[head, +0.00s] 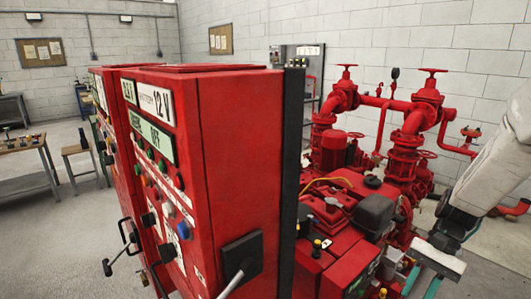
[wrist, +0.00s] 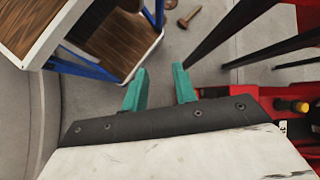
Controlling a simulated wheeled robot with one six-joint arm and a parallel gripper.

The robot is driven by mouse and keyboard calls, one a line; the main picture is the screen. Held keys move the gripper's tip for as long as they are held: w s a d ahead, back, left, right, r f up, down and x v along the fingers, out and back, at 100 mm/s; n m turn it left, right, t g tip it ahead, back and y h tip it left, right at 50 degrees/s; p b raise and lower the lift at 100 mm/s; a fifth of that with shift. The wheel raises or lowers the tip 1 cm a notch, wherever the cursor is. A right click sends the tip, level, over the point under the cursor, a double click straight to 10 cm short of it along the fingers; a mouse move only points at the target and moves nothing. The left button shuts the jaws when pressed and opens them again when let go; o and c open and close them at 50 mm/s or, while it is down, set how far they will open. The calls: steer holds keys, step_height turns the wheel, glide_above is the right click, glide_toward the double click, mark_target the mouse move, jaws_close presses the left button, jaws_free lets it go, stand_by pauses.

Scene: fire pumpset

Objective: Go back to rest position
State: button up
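My gripper (wrist: 160,88) shows in the wrist view with two teal fingers apart and nothing between them. It is open above the grey floor.
A wooden-topped table with blue legs (wrist: 110,45) is at the upper left of the wrist view. A hammer-like tool (wrist: 188,18) lies beyond. Dark posts (wrist: 230,35) and red machine parts (wrist: 240,95) are close on the right. A workbench (head: 25,150) stands far left.

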steer(key=s+a+r+n+t+h, duration=0.3)
steer(key=s+a+r+n, duration=0.1)
steer(key=s+r, duration=0.3)
steer(key=s+a+r+n+t+h, duration=0.3)
steer(key=s+a+r, duration=0.2)
steer(key=s+r, duration=0.3)
steer(key=shift+r+n, duration=0.4)
steer(key=shift+r, duration=1.35)
steer(key=shift+a, duration=0.1)
